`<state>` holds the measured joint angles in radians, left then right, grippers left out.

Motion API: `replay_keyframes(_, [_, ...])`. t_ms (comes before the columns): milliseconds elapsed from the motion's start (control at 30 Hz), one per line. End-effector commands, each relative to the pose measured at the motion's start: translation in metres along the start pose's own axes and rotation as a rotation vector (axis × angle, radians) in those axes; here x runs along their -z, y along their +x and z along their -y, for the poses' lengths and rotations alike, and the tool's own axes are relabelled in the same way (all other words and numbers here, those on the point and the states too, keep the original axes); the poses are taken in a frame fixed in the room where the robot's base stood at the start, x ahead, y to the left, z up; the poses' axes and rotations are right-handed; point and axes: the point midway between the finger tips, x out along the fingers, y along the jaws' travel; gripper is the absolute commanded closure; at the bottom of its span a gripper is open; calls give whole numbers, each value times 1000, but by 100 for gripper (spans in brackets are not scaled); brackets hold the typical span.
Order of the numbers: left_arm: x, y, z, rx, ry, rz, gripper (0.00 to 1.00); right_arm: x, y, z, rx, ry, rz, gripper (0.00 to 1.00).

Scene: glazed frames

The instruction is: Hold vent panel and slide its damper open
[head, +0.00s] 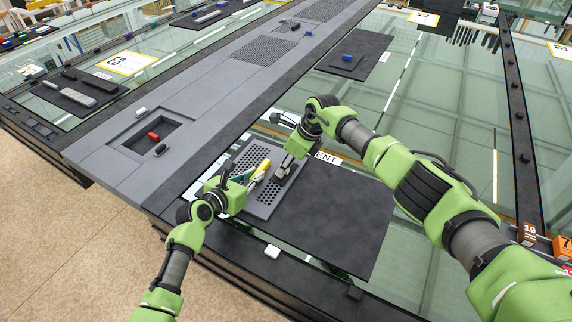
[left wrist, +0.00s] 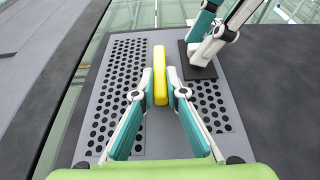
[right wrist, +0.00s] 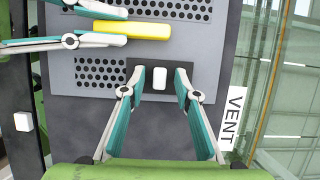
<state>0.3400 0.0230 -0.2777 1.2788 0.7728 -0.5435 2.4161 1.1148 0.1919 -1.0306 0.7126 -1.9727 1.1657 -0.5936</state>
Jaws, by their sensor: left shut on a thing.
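The vent panel (head: 264,207) is a grey plate with two fields of round holes, lying on a dark mat. A yellow handle (left wrist: 160,76) stands on it between the hole fields. My left gripper (head: 258,176) is shut on this handle. The damper (right wrist: 159,63) is a dark plate with a white knob (right wrist: 159,79), set in the lower hole field in the right wrist view. My right gripper (right wrist: 160,88) has its fingers on both sides of the knob, with gaps visible. In the head view my right gripper hides the knob.
A white VENT label (right wrist: 234,117) lies beside the panel. The dark mat (head: 345,215) is bare to its right. A long grey frame beam (head: 200,115) runs behind, with a recess holding a red block (head: 154,136). A small white block (head: 272,251) sits near the front edge.

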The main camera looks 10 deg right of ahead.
Motion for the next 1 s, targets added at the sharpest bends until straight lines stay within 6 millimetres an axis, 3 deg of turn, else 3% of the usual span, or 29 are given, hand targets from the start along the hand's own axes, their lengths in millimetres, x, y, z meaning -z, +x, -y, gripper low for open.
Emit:
replay_keyframes(167, [1, 0, 0, 0, 0, -2, 100, 0, 0, 0, 0, 0, 0, 73])
replay_keyframes(267, [1, 0, 0, 0, 0, -2, 100, 0, 0, 0, 0, 0, 0, 99])
replay_keyframes(567, [1, 0, 0, 0, 0, -2, 100, 0, 0, -4, 1, -2, 1, 100])
replay_keyframes(1000, [1, 0, 0, 0, 0, -2, 100, -1, -1, -55, -2, -4, 2, 100])
